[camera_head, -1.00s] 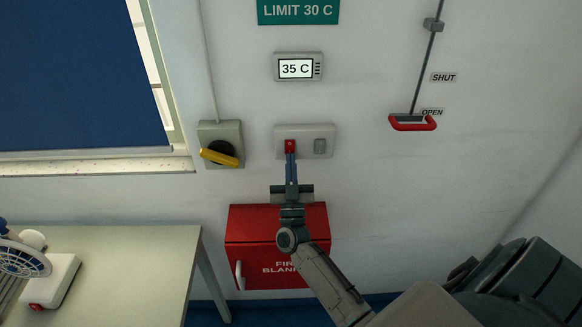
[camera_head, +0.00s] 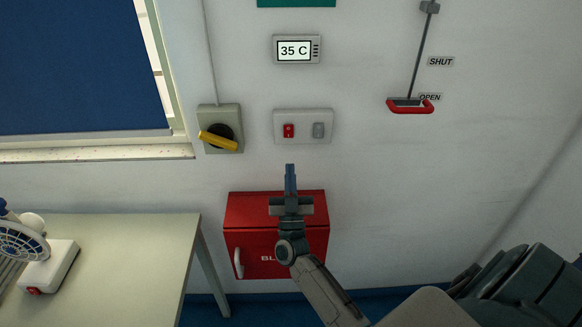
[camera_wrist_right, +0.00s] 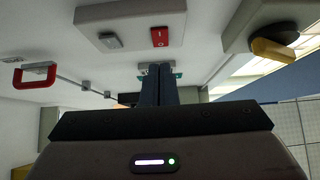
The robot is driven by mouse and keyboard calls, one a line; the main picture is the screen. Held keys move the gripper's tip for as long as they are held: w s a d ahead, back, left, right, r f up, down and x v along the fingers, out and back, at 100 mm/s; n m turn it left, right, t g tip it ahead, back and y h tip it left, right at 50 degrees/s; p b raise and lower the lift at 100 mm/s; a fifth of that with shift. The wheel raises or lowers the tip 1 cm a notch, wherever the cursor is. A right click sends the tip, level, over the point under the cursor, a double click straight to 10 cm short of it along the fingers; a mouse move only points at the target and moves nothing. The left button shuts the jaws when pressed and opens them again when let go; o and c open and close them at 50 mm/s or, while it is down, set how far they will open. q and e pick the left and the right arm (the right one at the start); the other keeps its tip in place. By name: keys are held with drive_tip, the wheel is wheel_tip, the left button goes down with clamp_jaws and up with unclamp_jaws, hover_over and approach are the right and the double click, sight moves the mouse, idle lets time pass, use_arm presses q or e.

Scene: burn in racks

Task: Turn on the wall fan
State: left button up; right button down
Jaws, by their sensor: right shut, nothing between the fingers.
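A pale switch plate (camera_head: 325,127) on the wall carries a red rocker switch (camera_head: 289,131) on the left and a grey rocker (camera_head: 319,130) on the right. My right gripper (camera_head: 290,167) is shut and empty, below the plate and apart from it. In the right wrist view, the closed fingers (camera_wrist_right: 157,72) point upward in the picture, with the red rocker (camera_wrist_right: 160,37) beyond them. A yellow rotary handle (camera_head: 217,141) sits on a grey box (camera_head: 231,112) left of the plate. No wall fan is clearly seen. My left gripper is not in view.
A red box (camera_head: 313,207) is behind and below my right gripper. A red pull handle (camera_head: 411,107) hangs at right by the OPEN label. A display (camera_head: 296,49) reads 35 C. A table (camera_head: 140,245) with a small fan (camera_head: 22,241) stands at left.

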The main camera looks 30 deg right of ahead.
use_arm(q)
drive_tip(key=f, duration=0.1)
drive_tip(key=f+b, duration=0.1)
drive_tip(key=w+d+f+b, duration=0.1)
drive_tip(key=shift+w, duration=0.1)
use_arm(e)
drive_tip(key=s+f, duration=0.1)
drive_tip(key=s+a+f, duration=0.1)
drive_tip(key=f, duration=0.1)
drive_tip(key=s+f, duration=0.1)
drive_tip(key=f, duration=0.1)
drive_tip(key=shift+a, duration=0.35)
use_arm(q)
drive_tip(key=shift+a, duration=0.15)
use_arm(e)
drive_tip(key=shift+r, duration=0.1)
